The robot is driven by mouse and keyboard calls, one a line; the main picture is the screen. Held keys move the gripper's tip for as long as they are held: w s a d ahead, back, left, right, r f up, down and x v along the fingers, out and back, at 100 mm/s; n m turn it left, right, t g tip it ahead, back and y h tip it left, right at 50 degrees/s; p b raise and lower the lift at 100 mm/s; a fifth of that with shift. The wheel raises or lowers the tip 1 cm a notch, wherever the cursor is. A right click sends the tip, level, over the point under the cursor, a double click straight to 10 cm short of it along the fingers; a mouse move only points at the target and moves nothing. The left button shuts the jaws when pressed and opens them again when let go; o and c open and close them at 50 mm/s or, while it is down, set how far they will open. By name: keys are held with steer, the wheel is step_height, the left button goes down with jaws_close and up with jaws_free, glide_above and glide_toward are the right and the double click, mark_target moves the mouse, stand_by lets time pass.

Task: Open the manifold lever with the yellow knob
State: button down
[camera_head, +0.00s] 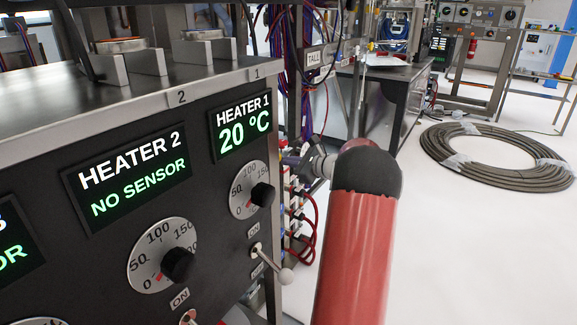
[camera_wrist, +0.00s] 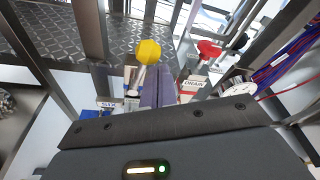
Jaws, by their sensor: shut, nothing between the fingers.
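The yellow knob (camera_wrist: 148,52) sits on top of a pale lever in the wrist view, a little left of the middle. My gripper (camera_wrist: 158,70) is shut and empty, with its two purple-grey fingers pressed together. The fingertips appear just right of and below the yellow knob. I cannot tell whether they touch its lever. The lower part of the lever is partly hidden by my gripper. The yellow knob is not visible in the head view, where my red arm reaches past the heater panel.
A red knob (camera_wrist: 209,48) stands right of the yellow one, above a DRAIN label (camera_wrist: 194,84). Metal frame posts and a bundle of cables (camera_wrist: 285,52) surround them. The heater panel (camera_head: 100,235) fills the left of the head view. A coiled hose (camera_head: 490,155) lies on the floor.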

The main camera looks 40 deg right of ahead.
steer(key=shift+s+a+r, duration=0.15)
steer(key=shift+a+r, duration=0.05)
steer(key=shift+a, duration=0.45)
stand_by(0.3)
steer(key=s+d, duration=0.5)
steer(key=s, duration=0.5)
steer(key=shift+s+f, duration=0.3)
steer(key=shift+s, duration=0.05)
steer(key=shift+d, duration=0.1)
